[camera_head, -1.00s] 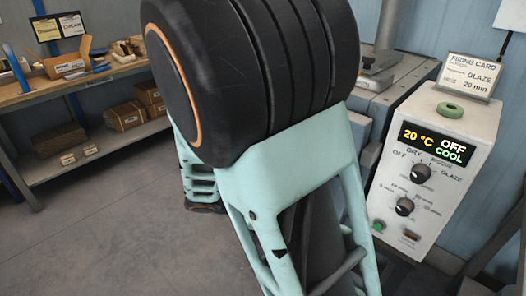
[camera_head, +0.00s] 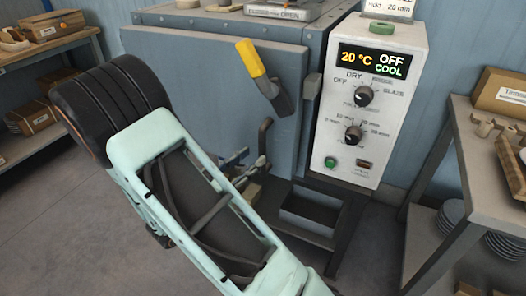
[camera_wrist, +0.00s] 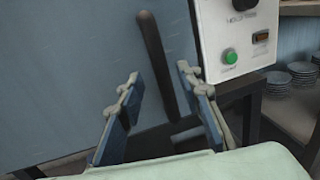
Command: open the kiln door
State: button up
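The kiln door (camera_head: 205,95) is a flat blue-grey panel, apparently shut, and it fills the left of the wrist view (camera_wrist: 60,70). A lever with a yellow grip (camera_head: 251,58) sits high on its right side, tilted up and left. Below it is a dark bent bar handle (camera_head: 264,135), seen in the wrist view as a dark upright bar (camera_wrist: 154,55). My gripper (camera_head: 247,162) is low in front of the door by this bar. In the wrist view its fingers (camera_wrist: 160,78) are open, with the bar appearing between them. I cannot tell whether they touch it.
The white control box (camera_head: 365,110) right of the door reads 20 °C, OFF, COOL. A dark open bin (camera_head: 310,212) sits below it. A table (camera_head: 490,165) with boxes and plates stands at the right, and shelves (camera_head: 50,55) at the left. Floor at front left is clear.

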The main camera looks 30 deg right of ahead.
aim_at(260, 151)
jog(key=x, duration=0.5)
jog(key=shift+w+d, duration=0.1)
jog(key=shift+d, duration=0.3)
jog(key=shift+c, duration=0.7)
grip_shut()
